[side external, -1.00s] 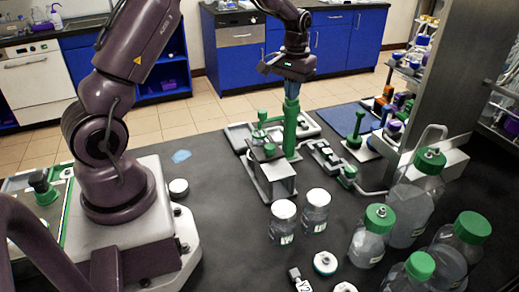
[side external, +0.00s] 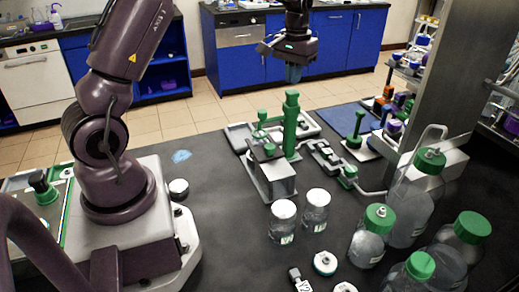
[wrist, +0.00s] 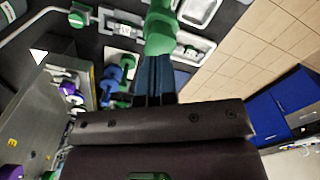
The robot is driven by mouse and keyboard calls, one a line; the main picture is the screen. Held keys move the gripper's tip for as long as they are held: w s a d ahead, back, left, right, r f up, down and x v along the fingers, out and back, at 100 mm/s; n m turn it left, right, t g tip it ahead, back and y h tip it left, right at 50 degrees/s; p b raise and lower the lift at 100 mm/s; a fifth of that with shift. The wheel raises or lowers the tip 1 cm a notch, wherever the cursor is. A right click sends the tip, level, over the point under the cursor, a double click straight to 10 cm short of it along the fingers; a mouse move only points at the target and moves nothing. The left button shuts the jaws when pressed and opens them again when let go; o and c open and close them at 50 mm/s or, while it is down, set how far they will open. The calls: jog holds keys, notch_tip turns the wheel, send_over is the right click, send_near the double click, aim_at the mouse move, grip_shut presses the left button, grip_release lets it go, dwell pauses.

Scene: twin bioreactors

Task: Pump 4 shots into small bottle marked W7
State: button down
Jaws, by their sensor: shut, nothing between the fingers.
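A green pump column (side external: 291,125) stands upright at the back of a grey and green apparatus (side external: 272,178). My gripper (side external: 294,76) is shut and empty, raised above the column's top with a gap. In the wrist view the closed blue fingers (wrist: 154,85) point toward the green column top (wrist: 160,32). Two small clear bottles with white lids, a left one (side external: 282,225) and a right one (side external: 316,212), stand in front of the apparatus. Their labels are too small to read, so I cannot tell which is W7. No bottle is clearly visible under the outlet.
Large green-capped bottles, such as this one (side external: 372,238), crowd the right front. A grey metal column (side external: 440,85) rises at the right. Loose caps, one at the front (side external: 325,263), lie on the black bench. The bench left of the apparatus is mostly clear (side external: 225,190).

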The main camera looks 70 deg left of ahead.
dwell(0.4)
notch_tip(320, 180, up, 6)
dwell(0.6)
jog(key=s+d+r+m+t, duration=0.2)
jog(key=s+d+m, duration=0.1)
jog(key=s+d, duration=0.6)
jog(key=s+d+r+m+t, duration=0.3)
jog(key=s+d, duration=0.6)
jog(key=s, duration=0.5)
jog(key=shift+d+r+t, duration=0.25)
jog(key=shift+r+t, duration=0.05)
jog(key=shift+r, duration=0.05)
dwell(0.8)
